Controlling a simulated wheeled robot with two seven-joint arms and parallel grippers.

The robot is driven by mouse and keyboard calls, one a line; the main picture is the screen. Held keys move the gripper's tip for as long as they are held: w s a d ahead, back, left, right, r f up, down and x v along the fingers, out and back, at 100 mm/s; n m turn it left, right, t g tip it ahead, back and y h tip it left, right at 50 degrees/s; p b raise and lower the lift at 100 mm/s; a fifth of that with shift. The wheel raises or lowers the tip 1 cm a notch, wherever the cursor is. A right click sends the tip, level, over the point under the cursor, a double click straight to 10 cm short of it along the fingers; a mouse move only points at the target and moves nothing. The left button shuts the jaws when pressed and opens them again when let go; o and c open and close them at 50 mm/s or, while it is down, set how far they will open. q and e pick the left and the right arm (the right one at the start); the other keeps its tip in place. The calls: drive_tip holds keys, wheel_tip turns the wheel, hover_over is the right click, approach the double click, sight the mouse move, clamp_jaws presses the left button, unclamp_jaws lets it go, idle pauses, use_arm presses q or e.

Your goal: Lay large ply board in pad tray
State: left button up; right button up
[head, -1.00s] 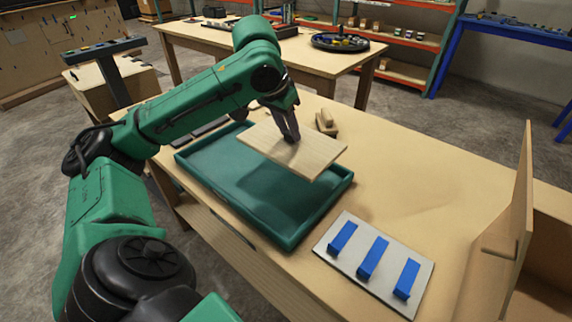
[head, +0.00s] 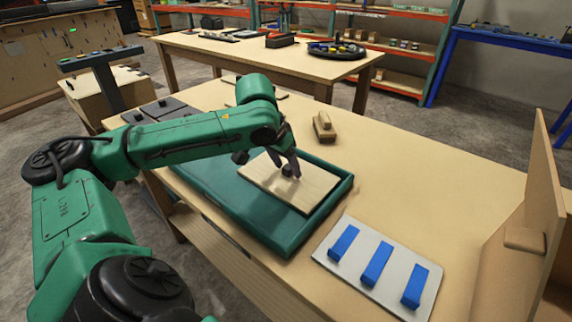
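The large ply board (head: 300,190) is a pale wooden rectangle with a small dark knob (head: 288,171) on top. It lies in the right part of the teal pad tray (head: 216,194), inside the rim and apparently flat. My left gripper (head: 287,169) is over the board at the knob. Its fingers look spread, with the knob showing between them. The fingertips partly cover the board's middle. My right gripper is not in view.
A grey plate with blue bars (head: 340,262) lies right of the tray. A wooden block (head: 323,126) stands behind the tray, and dark flat pads (head: 160,109) lie at the back left. An upright wooden panel (head: 538,210) stands at the right. The table's middle right is clear.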

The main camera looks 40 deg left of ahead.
use_arm(q)
drive_tip(key=shift+r, duration=0.1)
drive_tip(key=p+v, duration=0.2)
drive_tip(key=v, duration=1)
